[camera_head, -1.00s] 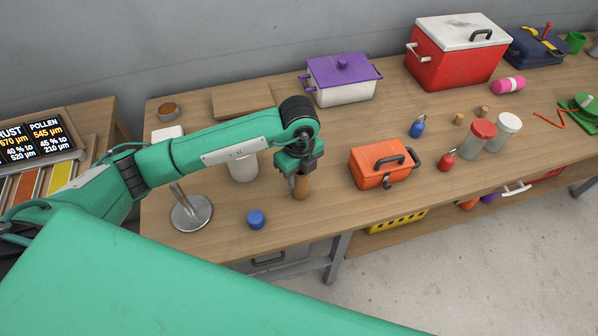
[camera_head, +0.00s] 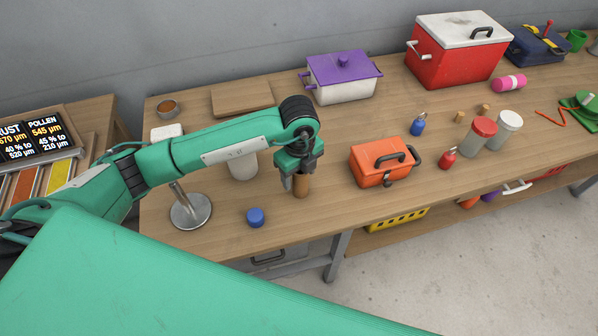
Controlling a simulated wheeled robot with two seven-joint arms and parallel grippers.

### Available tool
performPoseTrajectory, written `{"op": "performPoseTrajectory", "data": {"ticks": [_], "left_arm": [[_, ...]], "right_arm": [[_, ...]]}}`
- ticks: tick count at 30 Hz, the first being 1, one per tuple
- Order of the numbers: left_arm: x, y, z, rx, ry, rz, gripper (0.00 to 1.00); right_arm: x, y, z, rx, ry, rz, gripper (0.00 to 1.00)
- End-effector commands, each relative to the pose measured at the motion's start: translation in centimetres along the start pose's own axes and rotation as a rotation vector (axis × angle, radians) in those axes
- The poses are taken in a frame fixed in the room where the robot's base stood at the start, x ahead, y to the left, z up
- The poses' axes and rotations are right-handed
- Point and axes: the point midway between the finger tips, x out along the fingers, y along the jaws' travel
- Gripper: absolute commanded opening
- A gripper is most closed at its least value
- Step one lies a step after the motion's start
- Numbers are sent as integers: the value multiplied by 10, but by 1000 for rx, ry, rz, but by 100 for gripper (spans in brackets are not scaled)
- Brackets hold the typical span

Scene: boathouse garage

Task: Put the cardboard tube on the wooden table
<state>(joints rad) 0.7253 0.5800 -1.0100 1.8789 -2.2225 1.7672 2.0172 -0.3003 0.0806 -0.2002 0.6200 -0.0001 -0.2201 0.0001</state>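The cardboard tube (camera_head: 301,188) is a short brown cylinder. It stands upright on the wooden table (camera_head: 330,218), near the front edge. My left gripper (camera_head: 299,174) points down over the tube's top, with its fingers at the two sides. The near finger stands a little off the tube, so the gripper looks open around it. The tube's top is hidden by the gripper. My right gripper is not in view.
A blue cap-like object (camera_head: 256,217) and a round metal stand (camera_head: 191,211) are to the left. A white cup (camera_head: 243,167) is partly behind my arm. An orange toolbox (camera_head: 379,163) stands to the right. Bare tabletop lies between tube and toolbox.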

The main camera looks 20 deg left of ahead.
Motion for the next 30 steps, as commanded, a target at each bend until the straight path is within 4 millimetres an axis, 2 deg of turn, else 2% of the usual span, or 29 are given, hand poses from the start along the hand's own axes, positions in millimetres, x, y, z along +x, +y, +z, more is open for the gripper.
{"op": "performPoseTrajectory", "data": {"ticks": [7, 11, 17, 24, 30], "left_arm": [[-2, 0, 0, 0, 0, 0, 60], [-13, -1, 0, 0, 0, -3, 60], [-55, -1, 0, 2, -2, -6, 60], [-111, -1, 0, 0, -2, -5, 60], [-132, 0, 0, 0, -1, -2, 60]], "right_arm": [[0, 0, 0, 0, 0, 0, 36], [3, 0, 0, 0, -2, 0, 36], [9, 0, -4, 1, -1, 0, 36], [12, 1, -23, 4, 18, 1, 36], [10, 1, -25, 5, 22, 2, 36]]}}
